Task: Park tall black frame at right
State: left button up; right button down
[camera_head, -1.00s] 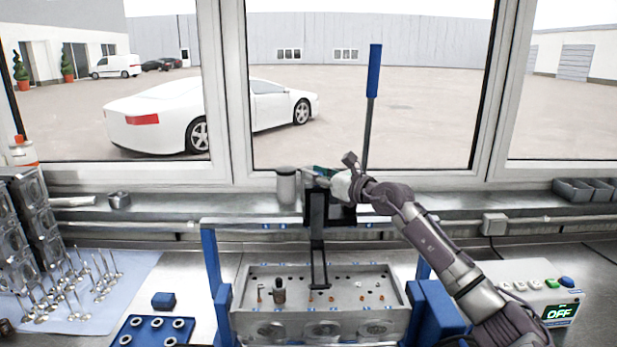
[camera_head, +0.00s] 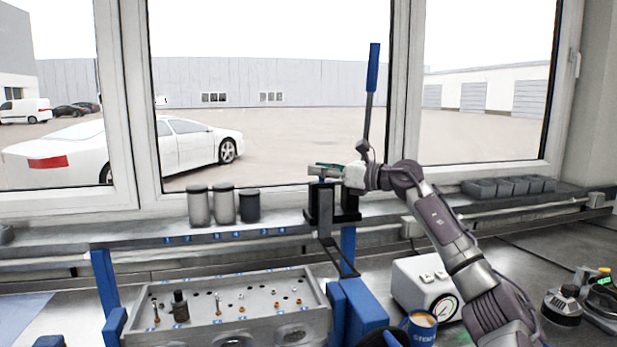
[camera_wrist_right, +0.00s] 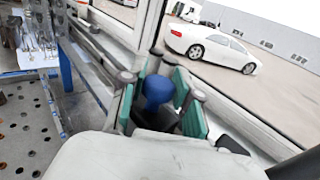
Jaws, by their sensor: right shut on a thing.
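The tall black frame (camera_head: 322,225) stands near the right end of the grey cylinder head (camera_head: 228,308), in front of the window sill. A long lever with a blue handle (camera_head: 373,68) rises beside it, slightly tilted. My right gripper (camera_head: 324,171) is at the top of the frame. In the right wrist view its green-padded fingers (camera_wrist_right: 160,100) are around a blue knob (camera_wrist_right: 158,88) above black parts, shut on the frame's top. The frame's foot reaches down beside the head's right end; whether it touches anything cannot be told. My left gripper is not in view.
A white box with a gauge (camera_head: 428,285) and a blue mug (camera_head: 420,328) stand right of the blue stand (camera_head: 365,308). Several canisters (camera_head: 223,204) are on the sill. Grey bins (camera_head: 510,187) are at the right. Some bench at the far right is bare.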

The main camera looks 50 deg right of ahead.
jog(key=shift+d, duration=0.1)
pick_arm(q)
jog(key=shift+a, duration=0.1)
pick_arm(e)
jog(key=shift+r, duration=0.1)
jog(key=c, duration=1.2)
grip_release()
jog(key=o, duration=0.4)
jog(key=shift+s+d, duration=0.25)
jog(key=shift+w+a, duration=0.1)
jog(key=shift+s+d+f, duration=0.2)
jog(key=shift+s+f, duration=0.05)
jog(key=shift+s, duration=0.4)
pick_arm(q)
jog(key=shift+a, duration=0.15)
pick_arm(e)
jog(key=v, duration=1)
jog(key=shift+s+r, duration=0.15)
jog(key=shift+s, duration=0.25)
